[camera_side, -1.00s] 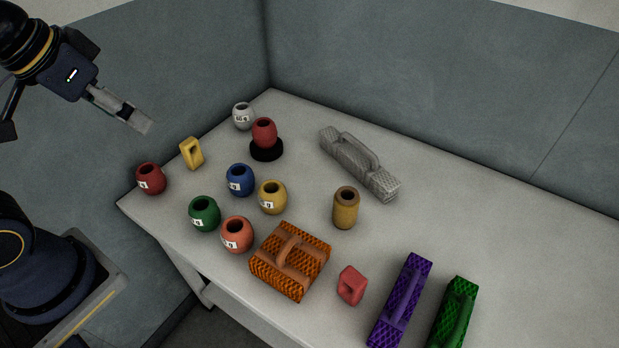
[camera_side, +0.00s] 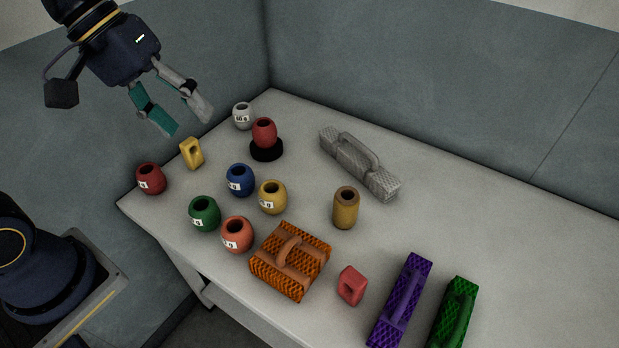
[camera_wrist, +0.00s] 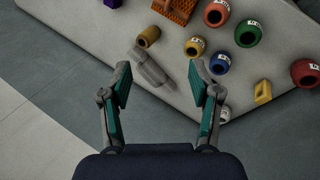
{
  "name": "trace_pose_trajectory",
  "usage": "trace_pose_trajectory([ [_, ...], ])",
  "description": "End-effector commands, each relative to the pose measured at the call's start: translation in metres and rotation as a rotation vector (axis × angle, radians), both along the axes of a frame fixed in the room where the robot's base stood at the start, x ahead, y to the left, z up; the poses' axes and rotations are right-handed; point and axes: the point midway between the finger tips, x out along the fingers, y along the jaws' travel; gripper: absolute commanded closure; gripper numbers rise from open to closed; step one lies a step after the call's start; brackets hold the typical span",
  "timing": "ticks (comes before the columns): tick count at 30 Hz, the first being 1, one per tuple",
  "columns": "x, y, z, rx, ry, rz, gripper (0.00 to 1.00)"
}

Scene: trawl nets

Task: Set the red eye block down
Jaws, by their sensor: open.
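The red eye block (camera_side: 351,285) stands on the table near its front edge, between the orange net and the purple net. I do not see it in the wrist view. My gripper (camera_side: 185,118) is open and empty, high above the table's far left part, well away from the red block. In the wrist view its two teal-padded fingers (camera_wrist: 162,84) are spread apart with nothing held between them.
A yellow eye block (camera_side: 191,153) and several labelled pots, such as the green pot (camera_side: 205,214), stand at the left. An orange net (camera_side: 268,271), purple net (camera_side: 401,300), green net (camera_side: 456,315), grey net (camera_side: 375,178) and tan cylinder (camera_side: 345,210) also occupy the table. The right side is clear.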

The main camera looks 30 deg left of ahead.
Motion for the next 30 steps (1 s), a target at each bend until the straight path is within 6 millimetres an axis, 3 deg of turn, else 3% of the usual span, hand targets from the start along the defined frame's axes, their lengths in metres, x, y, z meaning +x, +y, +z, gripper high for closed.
trace_pose_trajectory([
  [8,0.074,-0.067,-0.055,-0.371,0.466,0.202,0.38],
  [15,0.12,-0.103,-0.143,-0.615,0.848,0.399,0.38],
  [18,0.124,-0.11,-0.182,-0.669,0.964,0.46,0.38],
  [22,0.115,-0.112,-0.222,-0.683,1.07,0.503,0.38],
  [26,0.105,-0.114,-0.24,-0.681,1.122,0.523,0.38],
  [30,0.1,-0.13,-0.249,-0.679,1.129,0.523,0.38],
])
